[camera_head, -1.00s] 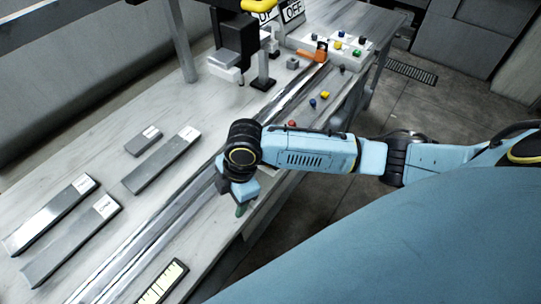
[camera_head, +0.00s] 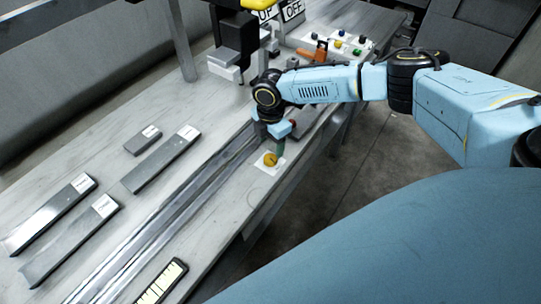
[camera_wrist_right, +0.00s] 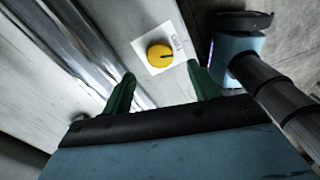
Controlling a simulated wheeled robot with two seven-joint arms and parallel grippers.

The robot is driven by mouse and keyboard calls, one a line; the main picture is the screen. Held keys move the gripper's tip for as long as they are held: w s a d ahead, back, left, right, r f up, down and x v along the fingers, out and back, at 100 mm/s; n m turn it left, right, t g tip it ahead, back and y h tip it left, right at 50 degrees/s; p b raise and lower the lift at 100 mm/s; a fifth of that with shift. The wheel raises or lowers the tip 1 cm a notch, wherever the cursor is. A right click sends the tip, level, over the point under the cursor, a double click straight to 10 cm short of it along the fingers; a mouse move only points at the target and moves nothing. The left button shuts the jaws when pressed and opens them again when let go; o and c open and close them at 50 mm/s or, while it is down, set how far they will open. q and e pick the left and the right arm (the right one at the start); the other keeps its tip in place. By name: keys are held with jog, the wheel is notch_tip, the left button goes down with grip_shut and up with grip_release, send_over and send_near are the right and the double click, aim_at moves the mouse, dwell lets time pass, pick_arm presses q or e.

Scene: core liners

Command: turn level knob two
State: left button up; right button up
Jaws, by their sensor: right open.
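A yellow round knob (camera_head: 270,160) sits on a white label plate (camera_head: 262,168) on the bench, near its right edge. My right gripper (camera_head: 278,149) is just beyond the knob in the head view, pointing down. In the right wrist view its two green fingers (camera_wrist_right: 160,88) are apart, with the knob ahead between them and not touched. My left gripper is not in view.
Metal rails (camera_head: 165,225) run along the bench beside the knob. Several grey bars (camera_head: 160,160) lie to the left. A dark machine head (camera_head: 236,45) and a panel of coloured buttons (camera_head: 345,45) stand at the back. A black-framed scale (camera_head: 160,282) lies at the front.

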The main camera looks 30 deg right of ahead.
aim_at(270, 159)
notch_tip(270, 159, down, 6)
jog(key=shift+f+b, duration=0.15)
jog(key=shift+b, duration=0.15)
jog(key=c, duration=1)
jog(key=shift+o, duration=0.2)
jog(key=shift+a, duration=0.1)
